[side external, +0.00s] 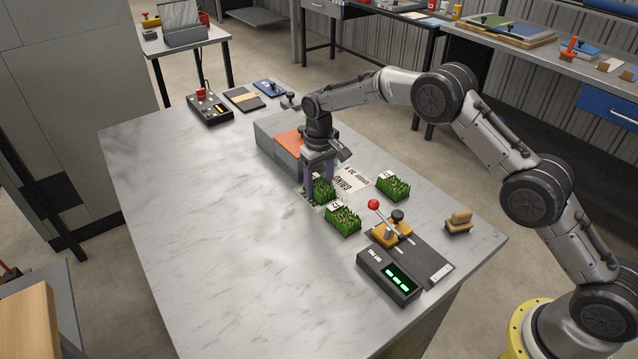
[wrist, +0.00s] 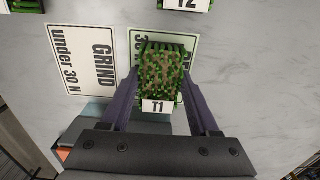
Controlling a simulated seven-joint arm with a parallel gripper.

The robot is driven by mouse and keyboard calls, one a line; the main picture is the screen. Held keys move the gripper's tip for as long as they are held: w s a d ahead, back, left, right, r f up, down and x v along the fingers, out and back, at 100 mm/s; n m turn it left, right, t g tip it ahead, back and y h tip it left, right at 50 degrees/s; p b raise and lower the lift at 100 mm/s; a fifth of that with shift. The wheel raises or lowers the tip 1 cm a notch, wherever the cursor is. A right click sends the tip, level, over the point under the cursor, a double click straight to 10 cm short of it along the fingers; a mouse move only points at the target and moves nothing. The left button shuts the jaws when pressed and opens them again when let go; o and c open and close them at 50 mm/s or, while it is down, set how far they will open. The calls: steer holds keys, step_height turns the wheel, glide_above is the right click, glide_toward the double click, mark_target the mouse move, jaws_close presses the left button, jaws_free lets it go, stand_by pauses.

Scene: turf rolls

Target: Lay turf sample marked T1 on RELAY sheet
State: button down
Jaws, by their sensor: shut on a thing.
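The turf sample marked T1 (wrist: 160,75) is a green grassy block with a white label. My gripper (side external: 319,190) is shut on it, one finger on each side, pointing down; its fingers also frame the block in the wrist view (wrist: 160,92). That sheet (side external: 305,193) shows around the gripper in the side view. I cannot tell whether T1 touches it.
A GRIND sheet (wrist: 82,60) lies beside it. Turf T2 (wrist: 185,4) and another turf block (side external: 393,187) lie nearby. A grey-walled bin (side external: 278,153) stands behind the gripper. A red-knobbed lever device (side external: 391,233) and a display box (side external: 388,276) are at right. The table's left is clear.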

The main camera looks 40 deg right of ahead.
mark_target(319, 182)
steer(key=shift+f, duration=0.1)
steer(key=shift+c, duration=0.6)
jaws_free()
step_height(319, 182, up, 12)
steer(key=s+d+r+t, duration=0.1)
steer(key=s+d+r, duration=0.1)
steer(key=s+r, duration=0.65)
steer(key=s+d+r+t, duration=0.2)
steer(key=s+d+r, duration=0.1)
steer(key=s+r, duration=0.55)
steer(key=s+d+f+t, duration=0.1)
steer(key=s+f, duration=0.1)
steer(key=s, duration=1)
steer(key=s+d+f+t, duration=0.1)
steer(key=s+f, duration=0.2)
steer(key=s, duration=1)
steer(key=shift+d+f+t, duration=0.15)
steer(key=shift+d+t, duration=0.1)
steer(key=shift+t, duration=0.05)
